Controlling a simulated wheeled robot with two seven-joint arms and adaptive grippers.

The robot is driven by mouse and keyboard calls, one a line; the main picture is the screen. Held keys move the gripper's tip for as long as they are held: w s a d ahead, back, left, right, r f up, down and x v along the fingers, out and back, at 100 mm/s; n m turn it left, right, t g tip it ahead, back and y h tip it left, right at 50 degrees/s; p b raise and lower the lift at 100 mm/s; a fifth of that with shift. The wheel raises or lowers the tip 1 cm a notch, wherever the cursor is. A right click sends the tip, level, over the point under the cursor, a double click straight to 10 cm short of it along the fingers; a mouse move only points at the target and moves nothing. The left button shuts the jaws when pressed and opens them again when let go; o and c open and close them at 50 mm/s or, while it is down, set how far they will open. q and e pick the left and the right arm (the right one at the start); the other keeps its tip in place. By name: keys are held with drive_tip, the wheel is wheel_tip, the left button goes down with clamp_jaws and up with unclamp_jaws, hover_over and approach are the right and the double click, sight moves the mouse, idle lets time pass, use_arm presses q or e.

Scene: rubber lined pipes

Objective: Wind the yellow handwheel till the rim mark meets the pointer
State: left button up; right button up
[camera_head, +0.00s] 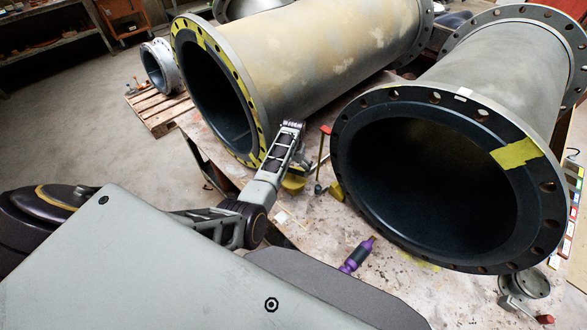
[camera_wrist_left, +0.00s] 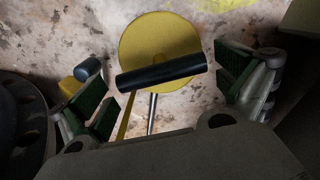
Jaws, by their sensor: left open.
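The yellow handwheel (camera_head: 293,183) is on the workbench between the two large pipes, partly hidden behind my left gripper (camera_head: 297,160) in the head view. In the left wrist view the handwheel (camera_wrist_left: 160,32) is a round yellow disc seen face-on. A dark cylindrical bar (camera_wrist_left: 160,75) lies across its lower part, with a silver rod (camera_wrist_left: 151,112) below. My left gripper (camera_wrist_left: 167,72) is open, its green-padded fingers on either side of the bar with gaps to both. I cannot make out the rim mark or identify the pointer. My right gripper is out of view.
Large flanged pipes, one on the left (camera_head: 330,60) and one on the right (camera_head: 490,80), flank the wheel closely. A purple tool (camera_head: 357,255) lies on the workbench (camera_head: 320,245). A red-topped upright part (camera_head: 325,130) stands just right of my gripper. A wooden pallet (camera_head: 160,110) is behind.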

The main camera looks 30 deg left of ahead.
use_arm(q)
drive_tip(key=shift+f, duration=0.15)
drive_tip(key=shift+c, duration=0.4)
drive_tip(key=c, duration=0.7)
drive_tip(key=shift+n, duration=0.3)
